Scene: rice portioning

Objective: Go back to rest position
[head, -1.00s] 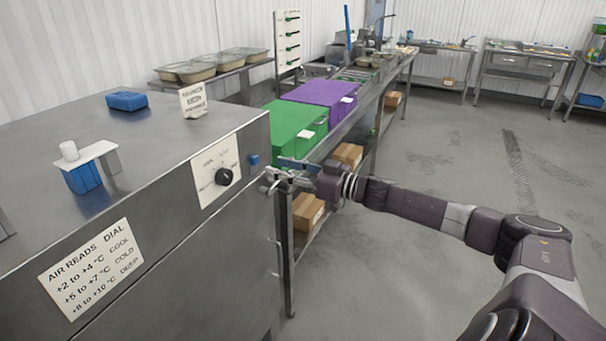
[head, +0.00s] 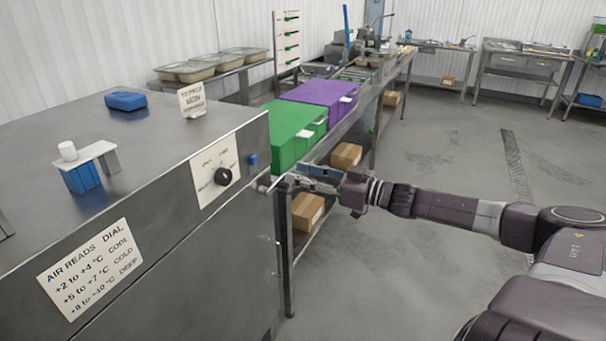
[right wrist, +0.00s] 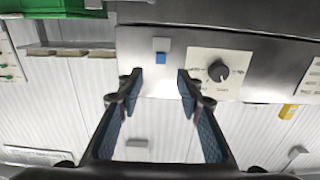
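My right gripper (head: 296,178) is beside the front right corner of the steel cabinet (head: 190,262). The right wrist view shows the same gripper (right wrist: 160,84) open, with its two fingers apart and nothing between them. The cabinet's black dial (head: 223,176) on a white plate is left of the gripper, with a small blue button (head: 253,159) near it. The right wrist view also shows the dial (right wrist: 218,70) and the blue button (right wrist: 162,57), apart from the fingers. My left gripper is not in view.
A green box (head: 290,130) and a purple box (head: 318,95) stand on the steel bench just beyond the gripper. Cardboard boxes (head: 306,211) sit on its lower shelf. The floor (head: 400,280) at right is clear.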

